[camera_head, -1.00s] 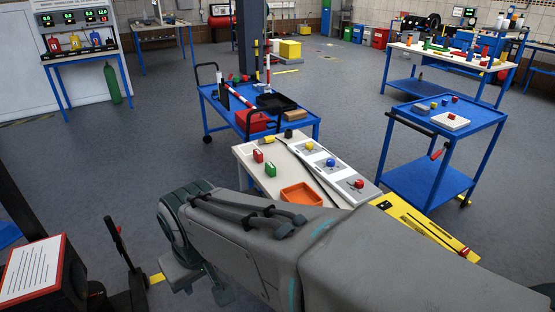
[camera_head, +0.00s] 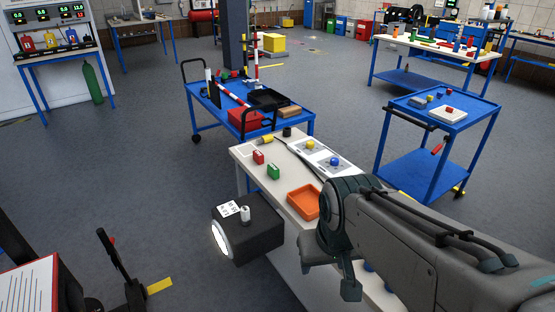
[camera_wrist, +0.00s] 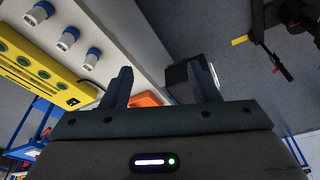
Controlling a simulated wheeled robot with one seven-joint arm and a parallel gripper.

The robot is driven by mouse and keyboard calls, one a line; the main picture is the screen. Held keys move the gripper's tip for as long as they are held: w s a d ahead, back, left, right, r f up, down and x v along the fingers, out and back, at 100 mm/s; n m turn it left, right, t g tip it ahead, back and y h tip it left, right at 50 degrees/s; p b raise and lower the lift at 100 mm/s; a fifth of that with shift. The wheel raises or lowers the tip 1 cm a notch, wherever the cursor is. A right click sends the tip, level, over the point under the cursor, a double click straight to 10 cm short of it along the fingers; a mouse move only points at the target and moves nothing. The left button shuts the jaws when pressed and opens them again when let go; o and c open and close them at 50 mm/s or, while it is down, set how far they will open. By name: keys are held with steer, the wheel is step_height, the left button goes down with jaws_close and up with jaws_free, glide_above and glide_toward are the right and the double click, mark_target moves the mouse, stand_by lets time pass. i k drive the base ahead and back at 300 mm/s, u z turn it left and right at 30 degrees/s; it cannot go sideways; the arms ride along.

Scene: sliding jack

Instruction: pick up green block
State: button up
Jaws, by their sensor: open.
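The green block (camera_head: 273,171) stands on the pale bench top, right of a red block (camera_head: 258,157) and behind the orange tray (camera_head: 303,202). My arm reaches in from the lower right in the head view, in front of and to the right of the green block. The gripper's fingers are largely hidden there. In the wrist view my gripper (camera_wrist: 162,85) shows two dark fingers spread apart. Nothing is held between them. The orange tray (camera_wrist: 148,99) shows partly beyond the fingers. I cannot make out the green block in the wrist view.
A dark box (camera_head: 258,236) with a lit round face is left of the bench. White panels with a yellow block (camera_head: 310,146) and a blue block (camera_head: 335,161) lie behind the tray. Blue carts (camera_head: 445,115) stand beyond. Open floor (camera_head: 130,190) lies left.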

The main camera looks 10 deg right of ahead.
mark_target(273, 171)
steer(key=u, duration=0.9)
steer(key=i, duration=1.55)
steer(key=z, duration=2)
